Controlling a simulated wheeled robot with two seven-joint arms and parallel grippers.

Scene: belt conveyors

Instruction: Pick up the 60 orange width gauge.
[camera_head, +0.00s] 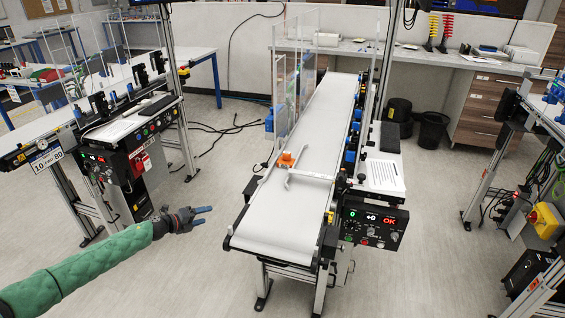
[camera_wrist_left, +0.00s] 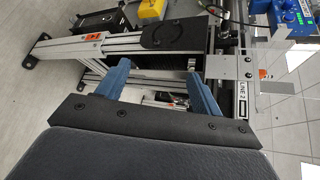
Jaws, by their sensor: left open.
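An orange piece (camera_head: 287,160) sits on the left side of the middle conveyor's white belt (camera_head: 300,195), next to a pale bar that lies across the belt. It may be the orange width gauge, but no number on it can be read. My left gripper (camera_head: 207,216) reaches in from the lower left on a green-sleeved arm. It is open and empty, left of the conveyor and well apart from the orange piece. In the left wrist view my left gripper (camera_wrist_left: 158,78) shows two blue fingers spread apart, with the conveyor frame beyond them. My right gripper is out of view.
A control box (camera_head: 374,224) with lit displays hangs on the conveyor's near right side. Clear upright panels (camera_head: 280,95) stand along its left edge. Another conveyor line with a control box (camera_head: 122,166) stands at left. Open floor lies around my left gripper.

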